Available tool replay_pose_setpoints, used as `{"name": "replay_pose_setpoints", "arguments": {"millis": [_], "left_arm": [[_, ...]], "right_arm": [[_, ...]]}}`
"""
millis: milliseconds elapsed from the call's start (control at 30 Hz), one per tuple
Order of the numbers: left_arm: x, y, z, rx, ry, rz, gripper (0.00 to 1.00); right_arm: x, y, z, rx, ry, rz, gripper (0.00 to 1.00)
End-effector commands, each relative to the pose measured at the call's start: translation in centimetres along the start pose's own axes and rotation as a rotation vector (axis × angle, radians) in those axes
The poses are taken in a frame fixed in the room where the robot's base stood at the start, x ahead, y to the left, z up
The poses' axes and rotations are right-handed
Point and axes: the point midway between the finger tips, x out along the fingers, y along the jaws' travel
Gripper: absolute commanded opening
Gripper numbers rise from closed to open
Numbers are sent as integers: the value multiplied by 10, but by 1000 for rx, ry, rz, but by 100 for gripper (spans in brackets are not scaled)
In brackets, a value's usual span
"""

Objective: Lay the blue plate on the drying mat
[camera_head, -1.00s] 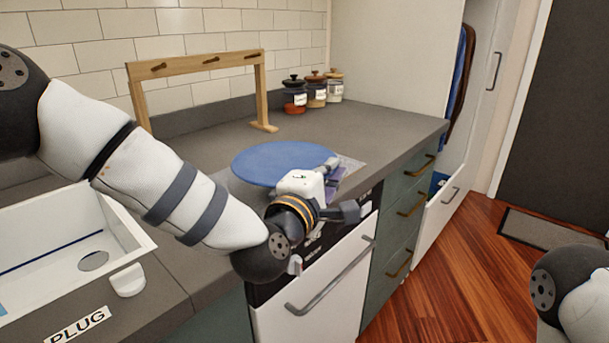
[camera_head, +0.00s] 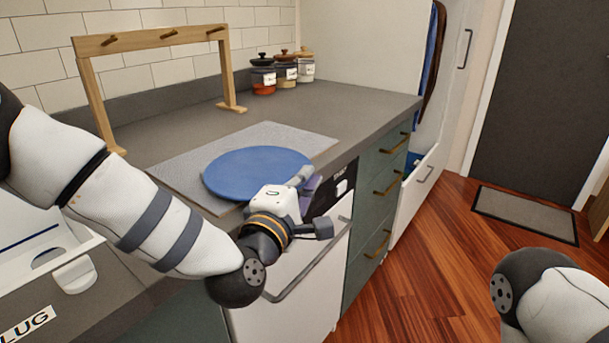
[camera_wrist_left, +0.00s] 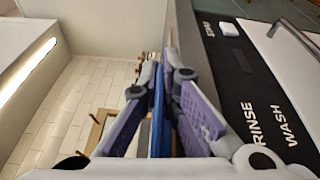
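The blue plate (camera_head: 250,172) is round and lies nearly level over the front part of the grey drying mat (camera_head: 285,138) on the counter. My left gripper (camera_head: 303,184) is at the plate's near right rim, by the counter's front edge. In the left wrist view the plate (camera_wrist_left: 157,118) shows edge-on between the purple finger pads of my left gripper (camera_wrist_left: 158,85), which is shut on it. Whether the plate touches the mat I cannot tell. My right gripper is out of view; only part of my right arm shows at the lower right.
A wooden peg rack (camera_head: 153,42) stands behind the mat. Several lidded jars (camera_head: 284,72) stand at the back right. A white sink (camera_head: 40,245) is at the left, and a dishwasher front (camera_head: 300,275) is below the counter. The counter right of the mat (camera_head: 350,115) is clear.

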Motion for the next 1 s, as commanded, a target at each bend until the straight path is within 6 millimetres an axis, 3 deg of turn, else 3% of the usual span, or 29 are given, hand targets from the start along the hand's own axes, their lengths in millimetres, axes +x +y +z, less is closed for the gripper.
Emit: {"name": "replay_pose_setpoints", "arguments": {"millis": [300,433,767,867,1000], "left_arm": [[0,2,0,1,0,3,0],[0,2,0,1,0,3,28],[-2,-2,0,-1,1,-5,28],[-16,-2,-1,-1,1,-7,28],[-54,-1,0,-2,-1,-6,28]], "right_arm": [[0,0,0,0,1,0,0],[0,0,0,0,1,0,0],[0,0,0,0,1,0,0],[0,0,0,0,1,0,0],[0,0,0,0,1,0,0]]}}
